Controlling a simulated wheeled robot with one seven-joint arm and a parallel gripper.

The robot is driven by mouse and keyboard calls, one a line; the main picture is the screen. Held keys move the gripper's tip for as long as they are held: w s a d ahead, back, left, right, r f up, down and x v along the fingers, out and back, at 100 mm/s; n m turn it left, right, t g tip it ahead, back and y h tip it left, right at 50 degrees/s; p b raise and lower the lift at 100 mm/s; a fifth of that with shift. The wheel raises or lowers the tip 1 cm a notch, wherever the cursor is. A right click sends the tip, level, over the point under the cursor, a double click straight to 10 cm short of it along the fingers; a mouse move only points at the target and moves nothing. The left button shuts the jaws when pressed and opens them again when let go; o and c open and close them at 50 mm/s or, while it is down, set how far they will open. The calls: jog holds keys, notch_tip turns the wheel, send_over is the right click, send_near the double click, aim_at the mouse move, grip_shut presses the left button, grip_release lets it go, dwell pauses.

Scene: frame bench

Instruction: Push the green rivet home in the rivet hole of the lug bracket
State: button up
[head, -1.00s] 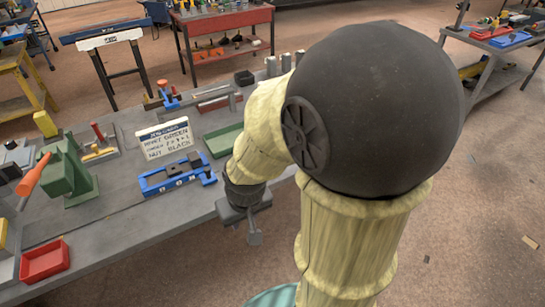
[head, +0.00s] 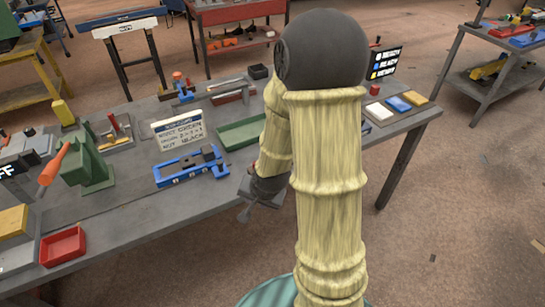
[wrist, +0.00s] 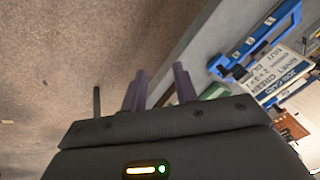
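The blue fixture (head: 190,168) lies on the bench, with a dark grey part in it. It also shows in the wrist view (wrist: 257,40). I cannot make out the lug bracket, its rivet hole or the green rivet for certain in either view. My gripper (head: 243,214) is in front of the bench edge, to the right of the fixture and apart from it. In the wrist view its two fingers (wrist: 158,92) stand apart with nothing seen between them, pointing past the bench edge over the floor.
A sign (head: 180,130) with rivet and nut colours stands behind the fixture. A green tray (head: 241,133) is to its right. A green press (head: 87,168) with an orange handle and a red bin (head: 63,247) are at left.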

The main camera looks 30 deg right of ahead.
jog(key=w+d+f+m+t+h+p, duration=0.1)
jog(key=w+d+m+t+p, duration=0.1)
jog(key=m, duration=1.3)
jog(key=w+d+f+m+t+h+p, duration=0.1)
jog(key=d+m+t, duration=0.5)
jog(key=m, duration=0.9)
jog(key=w+d+h+p, duration=0.1)
jog(key=w+d+p, duration=0.1)
jog(key=w+d, duration=0.1)
jog(key=shift+f+t, duration=0.15)
jog(key=shift+t, duration=0.15)
jog(key=shift+s+d, duration=0.1)
jog(key=b+x, duration=0.1)
jog(key=b, duration=0.4)
jog(key=shift+w+d+f, duration=0.1)
jog(key=shift+w+f, duration=0.2)
jog(key=shift+w+b, duration=0.1)
jog(key=shift+b, duration=0.35)
jog(key=shift+w+f+b, duration=0.2)
jog(key=shift+w+b, duration=0.05)
jog(key=shift+b, duration=1)
